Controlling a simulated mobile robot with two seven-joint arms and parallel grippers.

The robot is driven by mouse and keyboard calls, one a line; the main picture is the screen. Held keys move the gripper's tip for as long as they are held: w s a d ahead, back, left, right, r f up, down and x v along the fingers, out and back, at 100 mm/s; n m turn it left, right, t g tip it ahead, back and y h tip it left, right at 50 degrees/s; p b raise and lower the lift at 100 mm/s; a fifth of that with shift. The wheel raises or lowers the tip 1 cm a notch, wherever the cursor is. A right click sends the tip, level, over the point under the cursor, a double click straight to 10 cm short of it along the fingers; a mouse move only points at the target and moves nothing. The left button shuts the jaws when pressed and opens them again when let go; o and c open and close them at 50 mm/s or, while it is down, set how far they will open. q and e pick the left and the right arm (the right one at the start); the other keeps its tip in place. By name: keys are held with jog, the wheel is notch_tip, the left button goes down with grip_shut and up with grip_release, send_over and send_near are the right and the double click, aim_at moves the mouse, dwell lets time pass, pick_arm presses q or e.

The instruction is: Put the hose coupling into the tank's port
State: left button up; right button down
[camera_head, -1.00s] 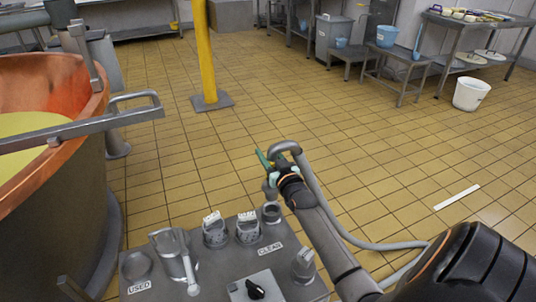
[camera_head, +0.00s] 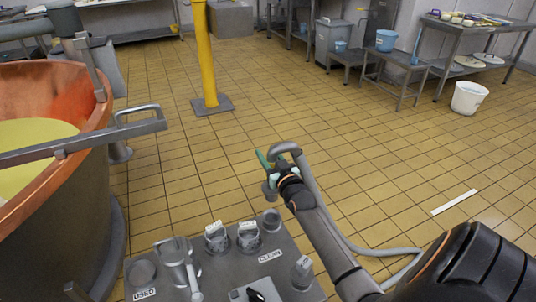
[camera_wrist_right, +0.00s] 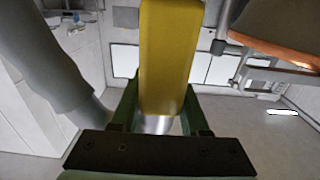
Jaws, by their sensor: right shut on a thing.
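My right gripper (camera_head: 268,168), with green fingers, is shut on the hose coupling (camera_head: 270,190), a grey metal fitting. The grey hose (camera_head: 308,178) arcs over the gripper and falls away to the right. The coupling shows above the far edge of the grey console in the picture. In the right wrist view a yellow shape (camera_wrist_right: 165,55) fills the gap between the green fingers, with shiny metal below it; I cannot tell whether it is held or behind. The copper tank (camera_head: 88,115) stands at the left; I cannot make out its port. My left gripper is not in view.
A grey console (camera_head: 225,272) with sockets, fittings and USED and CLEAN labels is at the bottom. A yellow post (camera_head: 203,50) stands beyond the tank. A white bucket (camera_head: 468,98) and benches are at the back right. The tiled floor between is mostly clear.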

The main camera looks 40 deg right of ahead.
jog(key=shift+r+p, duration=0.6)
jog(key=shift+r, duration=0.3)
jog(key=shift+r+p, duration=0.5)
